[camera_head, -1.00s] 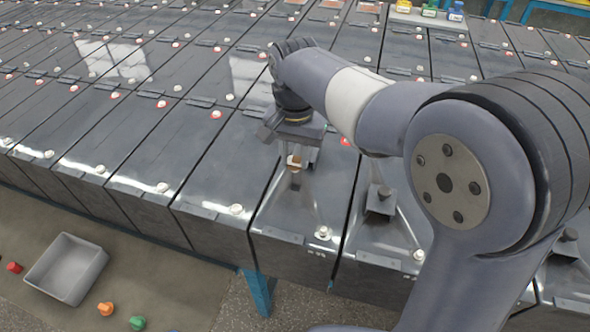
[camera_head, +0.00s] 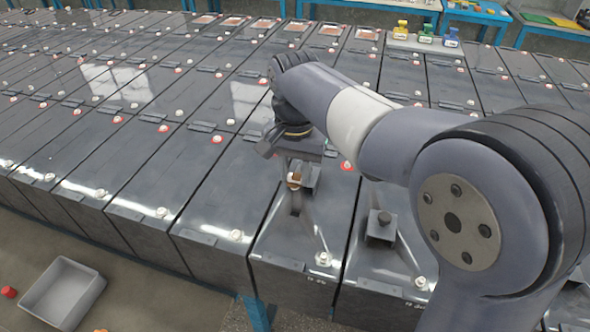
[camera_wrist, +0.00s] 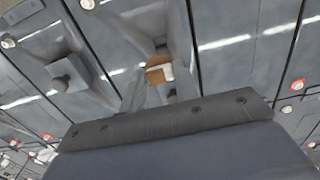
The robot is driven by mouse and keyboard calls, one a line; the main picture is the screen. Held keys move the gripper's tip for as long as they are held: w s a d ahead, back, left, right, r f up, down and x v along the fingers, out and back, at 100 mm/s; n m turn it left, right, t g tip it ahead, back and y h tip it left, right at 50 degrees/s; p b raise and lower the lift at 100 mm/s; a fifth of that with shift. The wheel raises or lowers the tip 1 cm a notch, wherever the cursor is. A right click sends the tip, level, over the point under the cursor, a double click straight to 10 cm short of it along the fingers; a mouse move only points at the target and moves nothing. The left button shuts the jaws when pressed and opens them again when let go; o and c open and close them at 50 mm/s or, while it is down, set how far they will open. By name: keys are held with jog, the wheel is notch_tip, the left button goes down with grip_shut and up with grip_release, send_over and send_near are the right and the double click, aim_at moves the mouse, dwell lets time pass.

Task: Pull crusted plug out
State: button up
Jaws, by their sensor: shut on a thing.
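My gripper (camera_head: 296,184) points down over a dark grey battery cell (camera_head: 262,225) in the front row. It is shut on the crusted plug (camera_head: 294,178), a small brown and whitish piece. The plug also shows in the wrist view (camera_wrist: 158,70), between the fingers near the picture's middle. The fingers and shadow partly hide the spot beneath, so I cannot tell whether the plug is clear of its seat.
The neighbouring cell on the right carries a dark knobbed block (camera_head: 381,226). White and red-ringed terminals stud the rows. An empty grey tray (camera_head: 92,285) lies at lower left, with a red piece (camera_head: 8,291) beside it. Small coloured containers (camera_head: 425,34) stand at the back.

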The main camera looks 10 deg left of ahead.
aim_at(295, 175)
jog(key=shift+r+p, duration=0.7)
jog(key=shift+p, duration=0.1)
jog(key=shift+r+p, duration=2.25)
jog(key=shift+r, duration=0.15)
